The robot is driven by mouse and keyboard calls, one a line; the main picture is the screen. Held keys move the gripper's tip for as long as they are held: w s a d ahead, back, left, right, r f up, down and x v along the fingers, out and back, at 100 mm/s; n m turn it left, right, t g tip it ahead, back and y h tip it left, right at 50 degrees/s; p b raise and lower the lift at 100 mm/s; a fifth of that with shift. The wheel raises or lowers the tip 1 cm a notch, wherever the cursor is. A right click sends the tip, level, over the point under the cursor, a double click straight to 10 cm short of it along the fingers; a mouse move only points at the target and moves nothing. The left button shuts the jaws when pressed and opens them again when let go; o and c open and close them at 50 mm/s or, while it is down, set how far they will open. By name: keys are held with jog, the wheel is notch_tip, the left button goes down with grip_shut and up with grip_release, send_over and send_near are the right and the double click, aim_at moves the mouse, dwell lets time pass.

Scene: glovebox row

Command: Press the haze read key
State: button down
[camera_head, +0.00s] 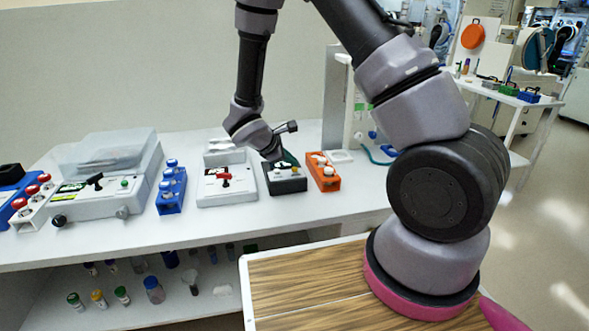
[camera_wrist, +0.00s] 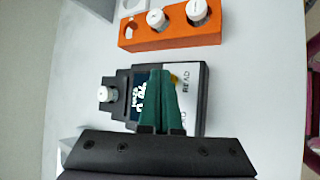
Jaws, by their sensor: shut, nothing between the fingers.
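The haze meter is a small dark grey box (camera_head: 287,183) on the white bench in the head view. In the wrist view it (camera_wrist: 112,118) shows a dark display with white digits, a white panel lettered READ (camera_wrist: 187,90) and a white-capped vial at its left end. A small yellow key (camera_wrist: 173,78) shows beside the lettering, right at my fingertips and partly hidden by them. My gripper (camera_wrist: 164,70) has green fingers, closed together and empty, over the box. In the head view my gripper (camera_head: 290,159) is just above the box. Whether the fingertips touch the key I cannot tell.
An orange rack (camera_head: 324,174) with white-capped vials stands close beside the box. A white instrument with a red handle (camera_head: 226,181) and a blue vial rack (camera_head: 171,190) stand to the left. A shelf with bottles (camera_head: 160,291) lies below. Bare bench shows in front of the box.

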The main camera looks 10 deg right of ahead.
jog(key=shift+f, duration=0.35)
dwell(0.6)
dwell(0.3)
jog(key=shift+r, duration=0.8)
jog(key=shift+r, duration=0.1)
jog(key=shift+r, duration=2.4)
